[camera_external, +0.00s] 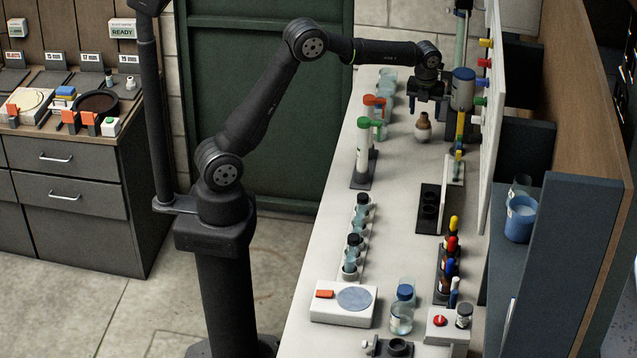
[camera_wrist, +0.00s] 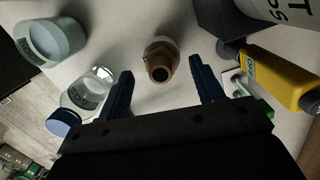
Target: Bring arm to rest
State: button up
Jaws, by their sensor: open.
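My arm reaches out from its pedestal over the far part of the long white bench (camera_external: 330,262). My gripper (camera_external: 427,103) points down, open, with nothing between its fingers that touches both. A small bottle with a brown top and pale lower body (camera_external: 423,128) is just below it. In the wrist view the same bottle (camera_wrist: 160,62) shows between the two blue fingers, seen from above, with a dark open mouth. It looks apart from both fingers. I cannot tell the exact height gap.
Clear jars (camera_external: 387,82) stand left of the gripper, with a green-capped tube (camera_external: 363,148) nearer. A yellow device (camera_wrist: 280,78) is close on the right in the wrist view. A white panel (camera_external: 496,110) borders the bench's right side. Vials and a scale (camera_external: 343,303) occupy the near end.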

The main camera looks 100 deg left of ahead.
notch_tip(320, 180, down, 3)
jog(key=shift+r, duration=0.1)
notch_tip(320, 180, up, 12)
jog(key=d+r, duration=0.1)
jog(key=d, duration=0.1)
jog(key=f, duration=0.4)
jog(key=a+f, duration=0.1)
jog(key=f, duration=0.3)
jog(key=a+f, duration=0.1)
jog(key=f, duration=0.4)
notch_tip(320, 180, up, 4)
jog(key=shift+r, duration=0.25)
jog(key=d+r, duration=1.1)
jog(key=r, duration=0.1)
jog(key=s+a+n, duration=0.1)
jog(key=s+a, duration=0.1)
jog(key=a, duration=2.3)
jog(key=shift+f+n, duration=0.4)
